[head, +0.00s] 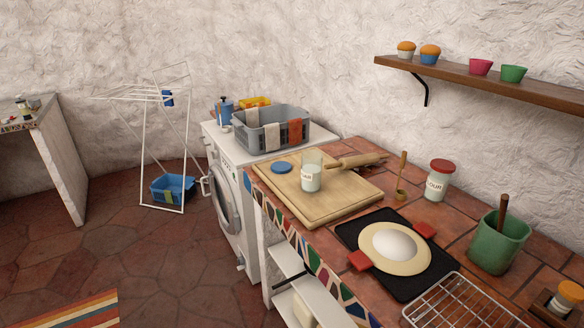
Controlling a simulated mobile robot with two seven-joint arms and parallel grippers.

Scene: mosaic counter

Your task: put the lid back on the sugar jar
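The sugar jar (311,180) is a clear glass jar with white contents and a label I can only partly read. It stands upright and without a lid on the wooden board (322,212). A round blue lid (282,167) lies flat on the same board, to the left of the jar and apart from it. Neither of my grippers is in view.
A rolling pin (355,160) lies behind the jar, at the board's back edge. A red-lidded flour jar (437,181) and a wooden dipper (402,178) stand to the right. A black mat (351,224) with a floury round is in front. The board's front part is clear.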

